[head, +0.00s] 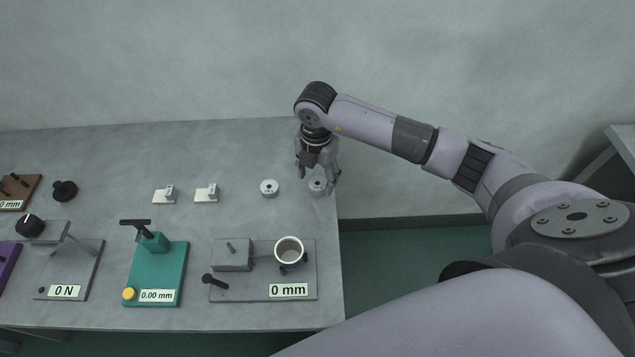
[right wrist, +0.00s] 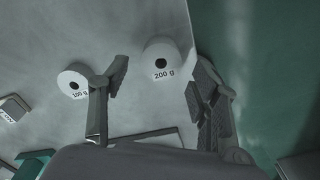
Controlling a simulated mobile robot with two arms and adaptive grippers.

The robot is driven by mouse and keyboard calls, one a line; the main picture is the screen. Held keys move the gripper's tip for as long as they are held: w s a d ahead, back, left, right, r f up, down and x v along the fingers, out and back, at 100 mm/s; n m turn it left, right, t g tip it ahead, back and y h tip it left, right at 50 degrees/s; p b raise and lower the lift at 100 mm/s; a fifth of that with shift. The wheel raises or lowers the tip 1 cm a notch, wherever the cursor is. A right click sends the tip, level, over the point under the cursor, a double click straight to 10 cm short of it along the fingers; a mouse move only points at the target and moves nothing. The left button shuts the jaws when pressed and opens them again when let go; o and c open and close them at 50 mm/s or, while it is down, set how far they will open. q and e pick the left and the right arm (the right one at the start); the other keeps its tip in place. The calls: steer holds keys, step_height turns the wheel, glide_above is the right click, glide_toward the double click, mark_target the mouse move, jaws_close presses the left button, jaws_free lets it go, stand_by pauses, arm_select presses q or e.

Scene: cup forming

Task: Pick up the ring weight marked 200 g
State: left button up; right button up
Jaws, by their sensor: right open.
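The ring weight marked 200 g (right wrist: 160,60) is a pale disc with a dark centre hole. In the right wrist view it lies ahead of and between the fingers of my right gripper (right wrist: 158,88), which is open. In the head view the 200 g weight (head: 317,184) is near the table's right edge, with my right gripper (head: 318,176) just over it and partly covering it. I cannot tell whether a finger touches it. A second ring weight marked 100 g (right wrist: 74,84) lies to its left, close to the left finger; it also shows in the head view (head: 269,187). My left gripper is not in view.
Two small pale blocks (head: 164,195) and (head: 206,194) lie left of the weights. The table (head: 230,150) is clear behind; its right edge is close.

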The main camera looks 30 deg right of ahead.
mark_target(318, 187)
steer(key=shift+f, duration=1.25)
jaws_close()
